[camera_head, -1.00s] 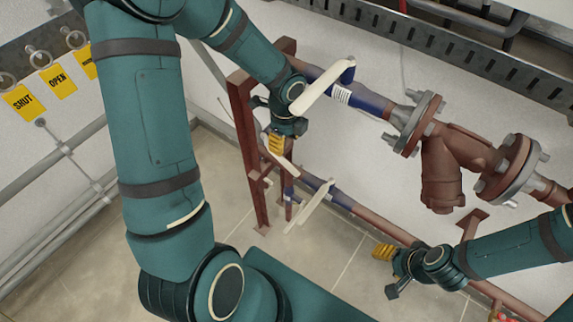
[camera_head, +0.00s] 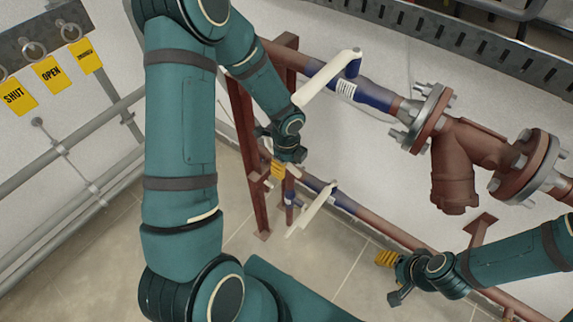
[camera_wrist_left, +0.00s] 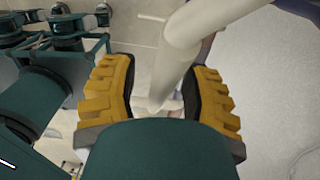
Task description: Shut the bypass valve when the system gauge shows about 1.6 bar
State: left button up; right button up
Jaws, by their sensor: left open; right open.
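An upper valve on the pipe has a blue body (camera_head: 372,94) and a long cream lever (camera_head: 326,79) slanting down left. A lower blue valve (camera_head: 343,202) has a similar cream lever (camera_head: 311,212). I cannot tell which is the bypass valve; no gauge is in view. My left gripper (camera_head: 278,170) is open, below the upper lever and up left of the lower one. In the left wrist view, a thick cream bar (camera_wrist_left: 178,52) shows between its open yellow fingers (camera_wrist_left: 165,95); contact is not clear. My right gripper (camera_head: 386,258) is open and empty near the lower pipe.
A reddish-brown frame post (camera_head: 245,150) stands close beside the left gripper. A flanged brown strainer (camera_head: 455,165) is at right. Yellow tags reading SHUT (camera_head: 14,95) and OPEN (camera_head: 52,73) hang at upper left, with a third beside them. The floor (camera_head: 345,262) between the arms is clear.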

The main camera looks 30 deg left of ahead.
pick_arm(q)
grip_shut()
